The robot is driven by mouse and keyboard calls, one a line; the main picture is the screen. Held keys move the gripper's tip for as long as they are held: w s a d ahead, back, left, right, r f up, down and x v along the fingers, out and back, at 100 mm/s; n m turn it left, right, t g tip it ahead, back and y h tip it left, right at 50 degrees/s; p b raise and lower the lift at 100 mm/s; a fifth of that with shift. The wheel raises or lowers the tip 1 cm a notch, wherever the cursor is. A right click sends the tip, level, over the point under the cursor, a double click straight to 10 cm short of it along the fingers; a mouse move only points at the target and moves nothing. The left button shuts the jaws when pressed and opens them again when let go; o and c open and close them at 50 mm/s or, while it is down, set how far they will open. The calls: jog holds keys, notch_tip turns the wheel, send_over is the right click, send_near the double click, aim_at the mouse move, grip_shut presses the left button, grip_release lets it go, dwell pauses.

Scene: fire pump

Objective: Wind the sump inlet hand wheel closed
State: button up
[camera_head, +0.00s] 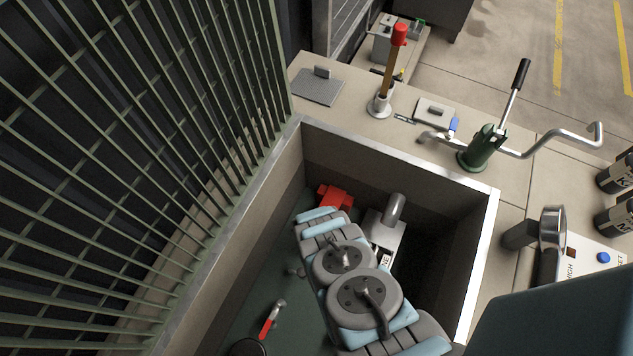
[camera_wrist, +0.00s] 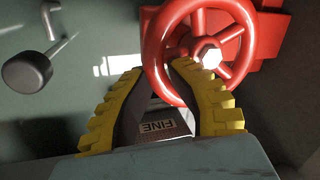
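The red spoked hand wheel (camera_wrist: 160,36) with a pale hub nut fills the upper right of the wrist view. My gripper (camera_wrist: 159,66) has yellow-edged fingers, one outside the rim and one inside. The lower left rim passes between the fingertips and nearly fills their gap. Whether both fingers press on it is not clear. In the head view red parts (camera_head: 335,197) show deep in the sump pit, beyond my arm, which hides my gripper there.
A box marked FINE (camera_wrist: 163,126) lies beyond my fingers. The pit wall (camera_head: 400,165) stands close behind. A red-handled lever (camera_head: 270,322) is on the pit's left. A barred grating (camera_head: 130,130) stands at the left. A green hand pump (camera_head: 482,148) is on the ledge.

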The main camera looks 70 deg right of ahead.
jog(key=shift+o, duration=0.8)
jog(key=shift+s+d, duration=0.1)
jog(key=shift+r, duration=0.2)
jog(key=shift+a+r, duration=0.2)
jog(key=shift+r, duration=0.2)
jog(key=s+a, duration=0.1)
jog(key=a, duration=1)
jog(key=shift+s+a, duration=0.35)
jog(key=shift+s, duration=0.05)
jog(key=shift+a, duration=0.1)
